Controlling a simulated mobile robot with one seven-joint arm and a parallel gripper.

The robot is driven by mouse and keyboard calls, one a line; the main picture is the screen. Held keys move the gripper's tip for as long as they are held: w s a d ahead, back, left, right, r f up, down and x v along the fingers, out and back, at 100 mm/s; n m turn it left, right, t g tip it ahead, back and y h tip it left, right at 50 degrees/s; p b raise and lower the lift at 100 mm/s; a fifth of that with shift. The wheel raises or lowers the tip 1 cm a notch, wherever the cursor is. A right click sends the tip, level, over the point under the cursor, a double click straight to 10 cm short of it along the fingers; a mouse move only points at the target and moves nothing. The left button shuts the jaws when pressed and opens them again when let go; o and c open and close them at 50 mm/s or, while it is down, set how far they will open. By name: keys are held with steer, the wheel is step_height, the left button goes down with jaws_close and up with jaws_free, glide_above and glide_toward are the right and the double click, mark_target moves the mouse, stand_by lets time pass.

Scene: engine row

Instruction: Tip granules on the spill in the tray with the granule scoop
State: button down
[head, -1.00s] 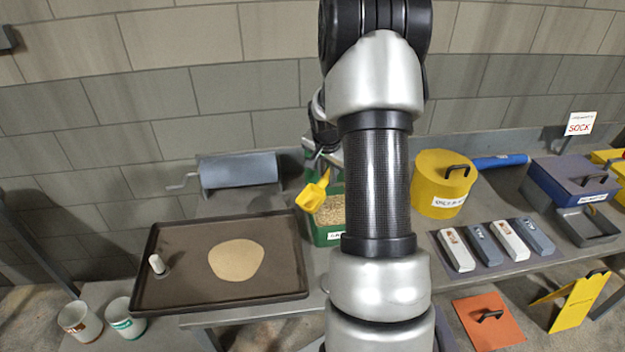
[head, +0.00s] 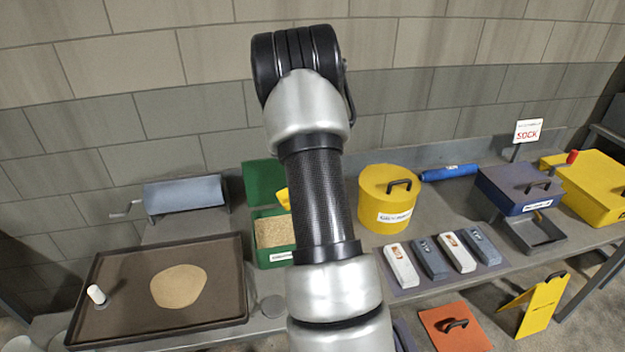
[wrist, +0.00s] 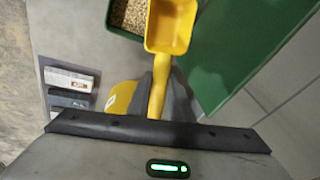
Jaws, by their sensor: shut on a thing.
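The yellow granule scoop (wrist: 170,25) is in my gripper (wrist: 162,80), which is shut on its handle in the wrist view. The part of the bowl in view looks plain yellow, with no granules visible. In the head view only an edge of the scoop (head: 284,199) shows beside my arm, which hides my gripper. The open green granule bin (head: 271,254) holds tan granules (head: 274,231); part of the granules also shows in the wrist view (wrist: 128,14), next to the scoop. The dark tray (head: 225,283) at left holds a flat tan spill (head: 178,286).
A white cylinder (head: 96,294) stands in the tray. A grey roller with a crank (head: 184,194) is behind it. A yellow tub (head: 388,198), several small boxes (head: 430,258) and a blue case (head: 520,188) are to the right. An orange lidded thing (head: 455,327) lies lower right.

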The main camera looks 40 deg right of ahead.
steer(key=shift+w+a+f+h+b, duration=0.25)
steer(key=shift+a+f+h+b, duration=0.35)
steer(key=shift+a+f+b, duration=0.2)
steer(key=f+h+b, duration=0.1)
steer(key=b, duration=0.1)
steer(key=a+h+b, duration=0.1)
steer(key=b, duration=0.1)
steer(key=shift+w+a+f+g, duration=0.1)
steer(key=shift+a+f+g, duration=0.05)
steer(key=shift+f+g, duration=0.2)
steer(key=shift+f+b, duration=0.25)
steer(key=shift+b, duration=0.4)
steer(key=shift+f+b, duration=1.6)
steer(key=shift+f, duration=0.05)
steer(key=shift+f+b, duration=0.35)
steer(key=shift+b, duration=0.05)
steer(key=shift+r, duration=0.1)
steer(key=shift+r+p, duration=1.4)
steer(key=shift+r, duration=2.1)
steer(key=shift+f, duration=0.1)
